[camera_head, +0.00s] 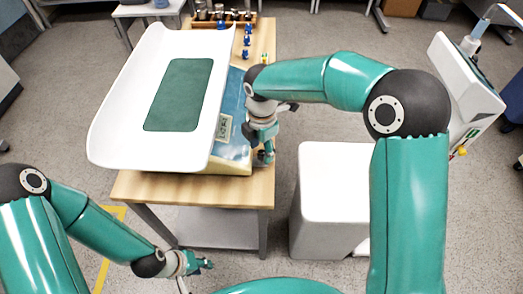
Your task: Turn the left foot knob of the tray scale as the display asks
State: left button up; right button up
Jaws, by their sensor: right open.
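The tray scale has a long white tray (122,112) with a green mat (182,95) on it. Its blue and cream base (236,140) sits below the tray's right side. A small display (224,127) is on the base, but its content is too small to read. My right gripper (264,155) is open and points down beside the base's near right corner. Whether it touches a foot knob there is hidden by the gripper itself. My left gripper (203,264) is low in front of the table, away from the scale; its finger opening is too small to judge. I cannot make out the left foot knob.
The scale stands on a wooden table (160,187) with a grey lower shelf. A rack of weights (222,20) and small blue pieces (247,42) stand at the back. A white box (331,190) is right of the table. A white device (460,85) stands at far right.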

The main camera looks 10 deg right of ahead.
jog(key=shift+f, duration=0.6)
grip_shut()
